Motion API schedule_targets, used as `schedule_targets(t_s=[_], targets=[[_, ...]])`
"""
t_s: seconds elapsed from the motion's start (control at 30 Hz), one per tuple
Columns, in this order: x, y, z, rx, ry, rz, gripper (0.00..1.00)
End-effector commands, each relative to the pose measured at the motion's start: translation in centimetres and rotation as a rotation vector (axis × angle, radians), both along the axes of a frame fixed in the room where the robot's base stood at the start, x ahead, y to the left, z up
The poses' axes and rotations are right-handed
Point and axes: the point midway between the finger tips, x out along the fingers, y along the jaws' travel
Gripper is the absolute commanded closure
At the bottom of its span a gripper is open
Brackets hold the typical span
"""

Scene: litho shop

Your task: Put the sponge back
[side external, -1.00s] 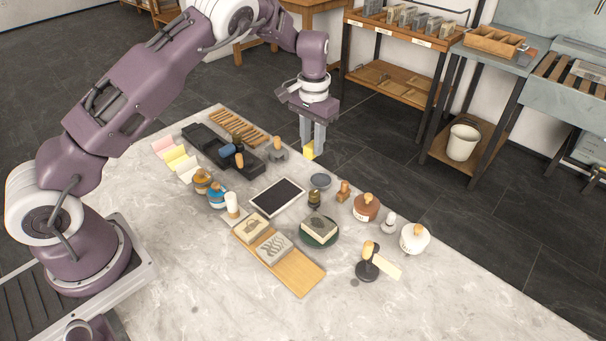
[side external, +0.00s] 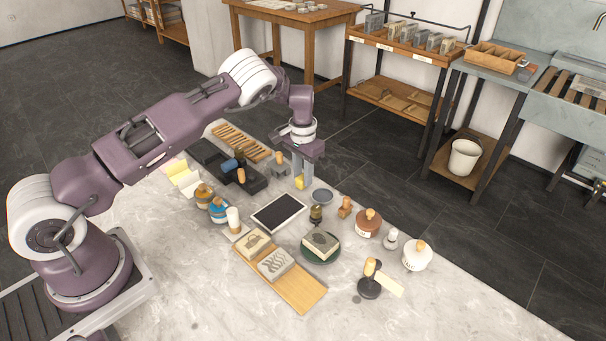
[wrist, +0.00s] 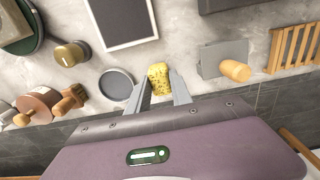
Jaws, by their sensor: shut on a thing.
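A small yellow sponge (wrist: 158,79) is between the fingertips of my gripper (wrist: 160,84) in the wrist view. My gripper is shut on it. In the side external view the sponge (side external: 299,182) shows at the lower end of my gripper (side external: 300,177), near the table's far edge. A shallow round grey dish (side external: 322,196) lies just to the right of the sponge there. In the wrist view this dish (wrist: 116,84) is left of the sponge, apart from it. I cannot tell exactly how high the sponge is above the table.
A grey block with a wooden knob (wrist: 224,62) stands close to the sponge. A framed dark slab (side external: 279,213), a small dark jar (side external: 316,214) and a wooden-handled brush (side external: 346,206) are nearby. Several jars and a wooden board (side external: 290,283) fill the table's middle.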

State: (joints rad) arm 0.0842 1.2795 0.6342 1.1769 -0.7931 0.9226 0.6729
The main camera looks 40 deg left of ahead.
Motion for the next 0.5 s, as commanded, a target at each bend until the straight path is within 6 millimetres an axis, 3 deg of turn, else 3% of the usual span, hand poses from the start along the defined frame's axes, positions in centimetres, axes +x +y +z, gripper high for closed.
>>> schedule_targets(t_s=[0.07,0.1,0.2,0.5], targets=[[-0.01,0.02,-0.24,0.000,0.000,0.000,1.00],[0.00,0.02,-0.23,0.000,0.000,0.000,0.68],[0.00,0.02,-0.21,0.000,0.000,0.000,0.52],[0.00,0.00,-0.01,0.000,0.000,0.000,0.52]])
